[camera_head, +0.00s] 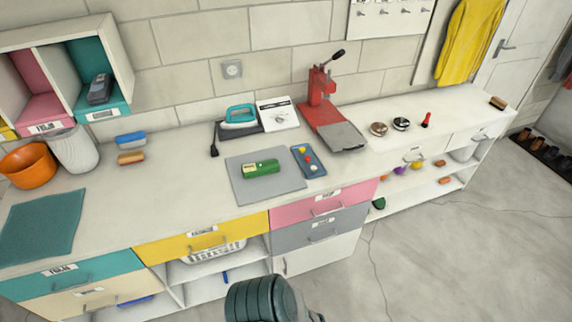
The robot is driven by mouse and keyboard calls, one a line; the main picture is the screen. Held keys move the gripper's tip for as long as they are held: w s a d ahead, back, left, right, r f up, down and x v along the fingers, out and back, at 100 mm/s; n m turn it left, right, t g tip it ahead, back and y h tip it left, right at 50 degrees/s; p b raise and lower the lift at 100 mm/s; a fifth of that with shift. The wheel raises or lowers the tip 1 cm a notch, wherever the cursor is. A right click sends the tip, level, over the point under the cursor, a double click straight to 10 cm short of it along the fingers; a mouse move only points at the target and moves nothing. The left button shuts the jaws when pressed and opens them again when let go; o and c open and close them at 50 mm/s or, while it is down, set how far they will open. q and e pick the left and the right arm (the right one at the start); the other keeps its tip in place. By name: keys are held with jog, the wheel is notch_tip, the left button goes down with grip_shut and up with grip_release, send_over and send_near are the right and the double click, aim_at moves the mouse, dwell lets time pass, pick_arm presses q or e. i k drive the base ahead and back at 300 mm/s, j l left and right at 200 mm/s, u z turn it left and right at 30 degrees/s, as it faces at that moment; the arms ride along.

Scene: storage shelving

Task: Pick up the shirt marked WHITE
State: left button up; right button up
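I cannot make out a shirt marked WHITE in this view. A yellow garment (468,40) hangs on the back wall at the upper right, beside the door; no marking on it can be read. Part of a dark garment (564,62) hangs at the far right edge. Neither of my grippers shows. A dark ribbed rounded part at the bottom middle looks like part of my own body.
A long white counter (190,190) runs along the wall, with labelled drawers below; the labels are too small to read. On it stand an iron (240,116), a red press (322,92), a grey mat (285,182) and an orange bowl (28,166). Floor (460,260) at right is clear.

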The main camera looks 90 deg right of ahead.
aim_at(263, 167)
jog(key=z, duration=2.8)
